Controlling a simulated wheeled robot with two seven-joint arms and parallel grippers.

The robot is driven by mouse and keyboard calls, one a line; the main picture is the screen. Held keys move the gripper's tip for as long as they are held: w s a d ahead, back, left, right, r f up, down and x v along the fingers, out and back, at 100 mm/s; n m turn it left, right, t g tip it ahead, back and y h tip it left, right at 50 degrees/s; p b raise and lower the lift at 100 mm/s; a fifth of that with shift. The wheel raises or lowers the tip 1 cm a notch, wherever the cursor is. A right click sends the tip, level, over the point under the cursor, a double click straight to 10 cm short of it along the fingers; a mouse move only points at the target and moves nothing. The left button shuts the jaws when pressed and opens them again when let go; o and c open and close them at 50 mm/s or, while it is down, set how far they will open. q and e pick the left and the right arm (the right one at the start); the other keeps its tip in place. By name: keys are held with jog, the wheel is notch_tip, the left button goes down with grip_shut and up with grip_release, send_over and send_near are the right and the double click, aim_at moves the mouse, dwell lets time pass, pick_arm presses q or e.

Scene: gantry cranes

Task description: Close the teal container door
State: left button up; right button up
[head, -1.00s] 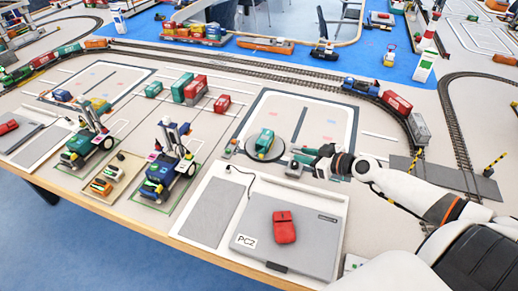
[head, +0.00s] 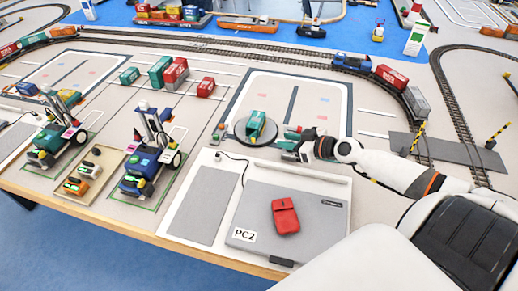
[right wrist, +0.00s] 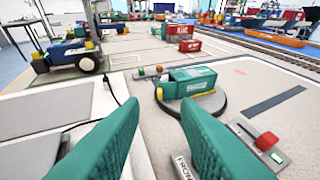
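The teal container (head: 257,125) sits on a dark round turntable (head: 240,137) at mid table in the head view. In the right wrist view the teal container (right wrist: 190,80) lies ahead, beyond the fingertips, with a white label on its long side. My right gripper (head: 291,140) is just right of the turntable in the head view. In the wrist view its two teal fingers (right wrist: 162,125) are apart with nothing between them. My left gripper is not in view.
A small box with a red knob (right wrist: 267,141) stands close to the right finger. A grey PC2 case (head: 310,225) bearing a red handheld (head: 285,215) lies in front. Toy cranes (head: 150,165) stand at left. The marked field (head: 320,105) behind the turntable is mostly clear.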

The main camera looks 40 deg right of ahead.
notch_tip(320, 180, down, 3)
jog(key=shift+s+r+b, duration=0.1)
jog(key=shift+r+b, duration=0.1)
jog(key=shift+b, duration=0.6)
jog(key=shift+w+a+p, duration=0.15)
jog(key=shift+w+p, duration=0.15)
jog(key=shift+w, duration=0.25)
jog(key=p+x, duration=0.1)
jog(key=x, duration=1)
jog(key=shift+s+f, duration=0.1)
jog(key=shift+f, duration=0.05)
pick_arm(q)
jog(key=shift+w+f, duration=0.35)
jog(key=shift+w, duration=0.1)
